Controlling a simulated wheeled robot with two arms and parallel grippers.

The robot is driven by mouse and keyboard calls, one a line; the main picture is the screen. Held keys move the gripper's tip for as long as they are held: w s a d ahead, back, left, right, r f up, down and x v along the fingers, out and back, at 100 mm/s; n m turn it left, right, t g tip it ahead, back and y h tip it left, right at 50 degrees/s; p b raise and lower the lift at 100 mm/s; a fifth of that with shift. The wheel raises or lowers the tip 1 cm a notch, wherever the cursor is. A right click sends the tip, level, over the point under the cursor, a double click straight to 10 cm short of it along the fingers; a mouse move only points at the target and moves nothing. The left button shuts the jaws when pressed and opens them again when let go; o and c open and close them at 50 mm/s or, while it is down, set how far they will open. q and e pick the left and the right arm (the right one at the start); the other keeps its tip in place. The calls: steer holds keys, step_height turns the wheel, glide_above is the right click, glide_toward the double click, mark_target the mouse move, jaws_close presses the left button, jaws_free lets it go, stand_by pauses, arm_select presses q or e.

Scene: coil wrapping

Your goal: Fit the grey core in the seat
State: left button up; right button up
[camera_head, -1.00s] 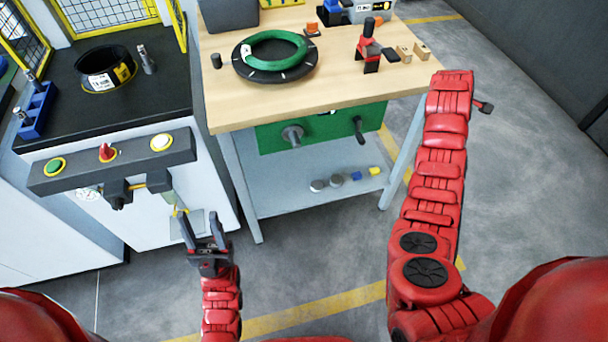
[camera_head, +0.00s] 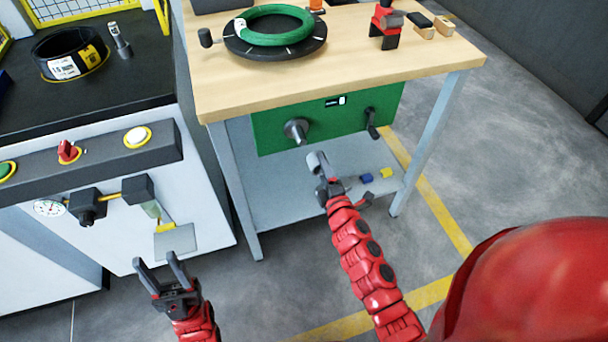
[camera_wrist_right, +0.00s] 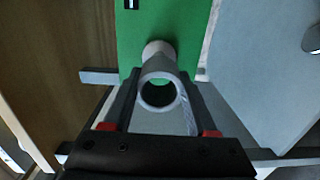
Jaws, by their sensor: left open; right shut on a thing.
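The grey core (camera_head: 317,161) is a short hollow tube held in my right gripper (camera_head: 324,182), in front of the green panel under the bench. In the right wrist view, the fingers of my right gripper (camera_wrist_right: 158,108) are shut on the core (camera_wrist_right: 158,80), its open end facing the camera. A round grey spindle (camera_head: 297,130), apparently the seat, sticks out of the green panel, up and left of the core in the head view. A paler cylinder (camera_wrist_right: 158,48) shows behind the core; contact cannot be told. My left gripper (camera_head: 166,276) is open and empty at lower left.
The green panel (camera_head: 350,115) also carries a dark crank handle (camera_head: 371,122). The lower shelf (camera_head: 285,205) bears small blue and yellow blocks. The bench top (camera_head: 390,60) holds a green coil (camera_head: 272,36) on a black turntable. A machine (camera_head: 100,90) stands at left.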

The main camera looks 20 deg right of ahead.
mark_target(305, 143)
steer(key=shift+s+a+f+y, duration=0.1)
steer(key=shift+s+a+y, duration=0.25)
steer(key=shift+a, duration=0.45)
steer(key=shift+s+d+f+n, duration=0.1)
steer(key=shift+s+n, duration=0.05)
steer(key=shift+n, duration=0.15)
steer(key=shift+w+b, duration=0.5)
steer(key=shift+w, duration=2.45)
steer(key=shift+b, duration=0.35)
steer(key=shift+w+a+b, duration=0.15)
steer(key=shift+w+b, duration=0.2)
steer(key=shift+w, duration=1.5)
steer(key=shift+w+a+b, duration=0.15)
steer(key=shift+w+b, duration=0.15)
steer(key=shift+w, duration=1.5)
steer(key=o, duration=1.4)
steer(key=shift+o, duration=0.2)
